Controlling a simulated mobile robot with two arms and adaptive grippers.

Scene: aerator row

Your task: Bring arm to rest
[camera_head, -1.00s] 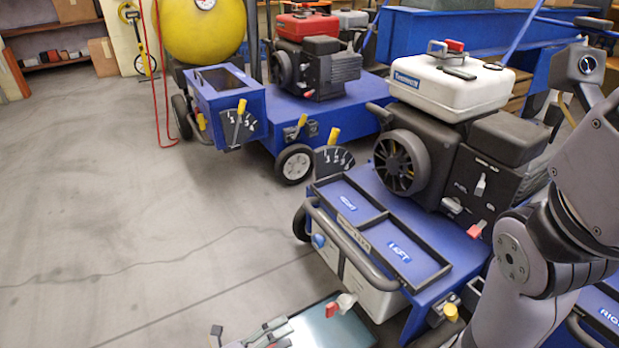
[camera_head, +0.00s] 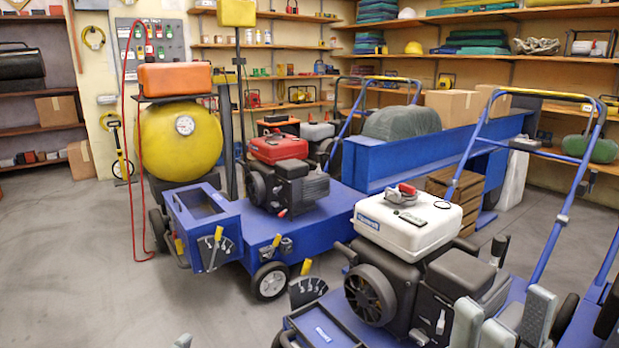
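My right gripper (camera_head: 503,308) is at the bottom right edge, with its grey fingers pointing up. The fingers stand apart with nothing seen between them, so it looks open. It is in front of the near blue aerator, beside its black engine (camera_head: 458,275). The rest of my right arm is below the frame. A small grey tip (camera_head: 183,341) at the bottom edge may be part of my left gripper; its state cannot be told.
The near aerator carries a white tank (camera_head: 408,220) and a black tray (camera_head: 325,332). A blue aerator with a red-topped engine (camera_head: 278,149) and a yellow tank (camera_head: 180,140) stand behind. Shelves line the walls. Open floor (camera_head: 75,270) lies at left.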

